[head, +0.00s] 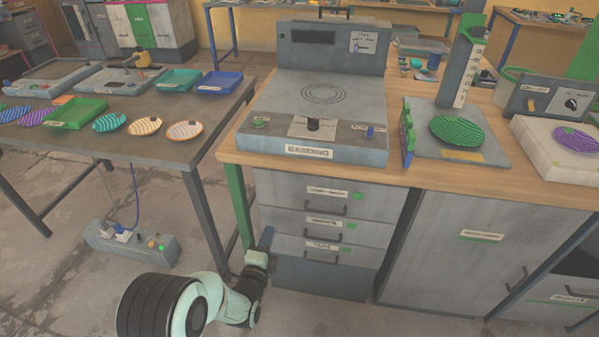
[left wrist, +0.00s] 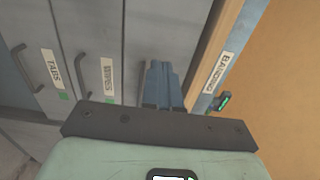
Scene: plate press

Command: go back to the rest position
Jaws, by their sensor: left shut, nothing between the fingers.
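My left gripper (head: 266,238) hangs low in front of the workbench, close to the left side of the drawer column. Its fingers (left wrist: 162,84) are shut together with nothing between them in the left wrist view. They point toward the drawer fronts and the bench edge; I cannot tell the exact gap. My left forearm reaches up from the bottom of the head view. My right gripper is not in view.
A grey machine (head: 318,100) stands on the wooden bench (head: 480,172) above shut drawers (head: 322,225). A green striped plate (head: 458,130) sits right of it. A dark table (head: 150,149) at left holds trays and striped plates. A power strip (head: 130,247) lies on the floor.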

